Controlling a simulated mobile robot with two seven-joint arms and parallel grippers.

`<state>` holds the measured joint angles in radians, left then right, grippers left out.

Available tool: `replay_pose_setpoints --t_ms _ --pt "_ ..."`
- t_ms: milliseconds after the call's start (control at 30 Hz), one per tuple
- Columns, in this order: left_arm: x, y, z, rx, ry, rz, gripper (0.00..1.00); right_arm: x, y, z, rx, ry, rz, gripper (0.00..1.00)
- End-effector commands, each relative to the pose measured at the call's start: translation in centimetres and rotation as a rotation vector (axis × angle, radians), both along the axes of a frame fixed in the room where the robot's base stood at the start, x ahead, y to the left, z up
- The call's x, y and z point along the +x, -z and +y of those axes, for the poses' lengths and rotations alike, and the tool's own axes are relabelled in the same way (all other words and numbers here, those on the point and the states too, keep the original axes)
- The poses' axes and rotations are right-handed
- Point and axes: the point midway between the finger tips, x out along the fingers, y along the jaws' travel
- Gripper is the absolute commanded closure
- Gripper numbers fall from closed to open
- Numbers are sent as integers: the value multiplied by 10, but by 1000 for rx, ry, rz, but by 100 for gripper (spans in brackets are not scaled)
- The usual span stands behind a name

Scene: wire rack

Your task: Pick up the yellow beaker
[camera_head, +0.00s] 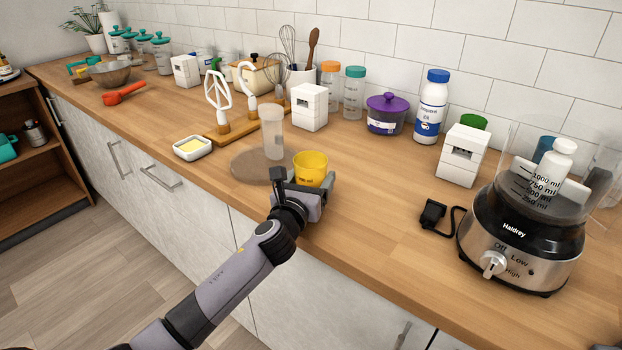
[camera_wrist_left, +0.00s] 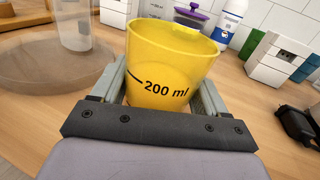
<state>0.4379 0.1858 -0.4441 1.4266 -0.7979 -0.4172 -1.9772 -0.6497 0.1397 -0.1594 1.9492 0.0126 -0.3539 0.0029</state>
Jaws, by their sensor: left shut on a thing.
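In the left wrist view the beaker (camera_wrist_left: 168,65) shows a "200 ml" mark and an open top. My left gripper (camera_head: 306,186) is shut on the beaker, with one finger on each side of it. In the wrist view the gripper (camera_wrist_left: 160,100) hides the beaker's base, so I cannot tell whether it touches the counter.
A white butter dish (camera_head: 192,147) sits further left. A blender base (camera_head: 520,240) and a black plug (camera_head: 433,214) are to the right. Counter (camera_head: 375,190) between beaker and plug is clear.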

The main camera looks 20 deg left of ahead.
Motion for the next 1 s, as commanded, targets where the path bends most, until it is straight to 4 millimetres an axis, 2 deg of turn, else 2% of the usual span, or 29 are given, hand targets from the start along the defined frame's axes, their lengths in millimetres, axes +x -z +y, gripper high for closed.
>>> replay_pose_setpoints --t_ms 367,1000 --pt "0 -28 0 2 1 -6 64 0 -12 0 0 0 0 0" --pt "0 -113 0 1 2 -8 64 0 -33 0 -1 -1 0 0"
